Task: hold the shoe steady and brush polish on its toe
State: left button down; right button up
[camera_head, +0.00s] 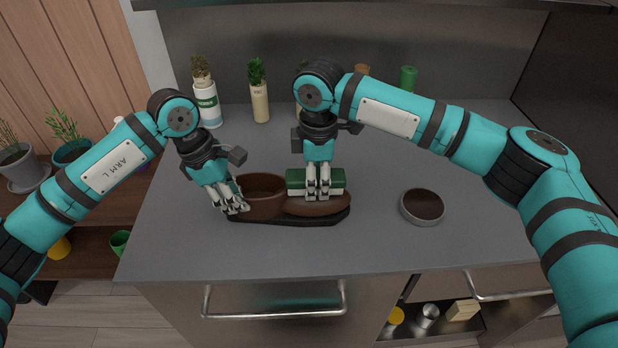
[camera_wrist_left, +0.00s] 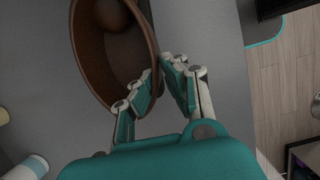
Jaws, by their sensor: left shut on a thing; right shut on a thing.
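The brown shoe (camera_head: 262,187) with a dark sole stands on the grey counter, its opening at the left and its toe at the right. My left gripper (camera_head: 240,207) is shut on the rim of the opening at the heel end. In the left wrist view the shoe's brown collar (camera_wrist_left: 88,68) has one finger of the left gripper (camera_wrist_left: 161,78) inside it and the other outside. My right gripper (camera_head: 318,193) is shut on a green brush (camera_head: 296,182) over the toe. The fingers partly cover the brush. I cannot tell whether its underside touches the toe.
A round tin (camera_head: 422,206) with dark brown polish lies open to the right of the shoe. Potted plants (camera_head: 259,100) and a green cylinder (camera_head: 407,78) stand along the back. The counter's front edge has a drawer handle (camera_head: 275,314) below it. Counter around the tin is clear.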

aim_at(343, 175)
jog(key=d, duration=0.4)
jog(key=shift+s+d+f, duration=0.1)
jog(key=shift+d, duration=0.3)
jog(key=shift+d+r, duration=0.2)
jog(key=shift+r, duration=3.95)
pick_arm(q)
jog(key=shift+c, duration=1.4)
grip_release()
